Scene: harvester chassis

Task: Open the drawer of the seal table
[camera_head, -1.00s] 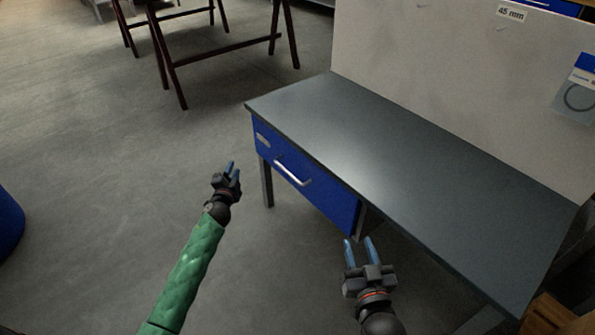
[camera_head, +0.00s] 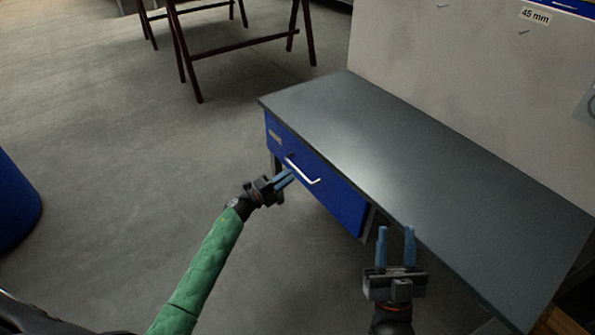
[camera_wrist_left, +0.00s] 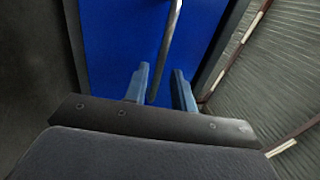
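The seal table has a dark grey top (camera_head: 400,160) and a blue drawer (camera_head: 335,206) under its left end, pushed in. A silver bar handle (camera_head: 302,171) runs across the drawer front; it also shows in the left wrist view (camera_wrist_left: 169,50). My left gripper (camera_head: 287,178) is just in front of the handle's left part. In the left wrist view its blue fingers (camera_wrist_left: 161,88) are apart, with the handle's end between them in the picture; contact cannot be told. My right gripper (camera_head: 397,232) is open and empty beside the table's front edge, right of the drawer.
A light back panel (camera_head: 450,70) rises behind the table top. A dark red trestle (camera_head: 240,42) stands on the floor at the back. A blue rounded object (camera_head: 15,205) is at the left edge. The floor left of the drawer is clear.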

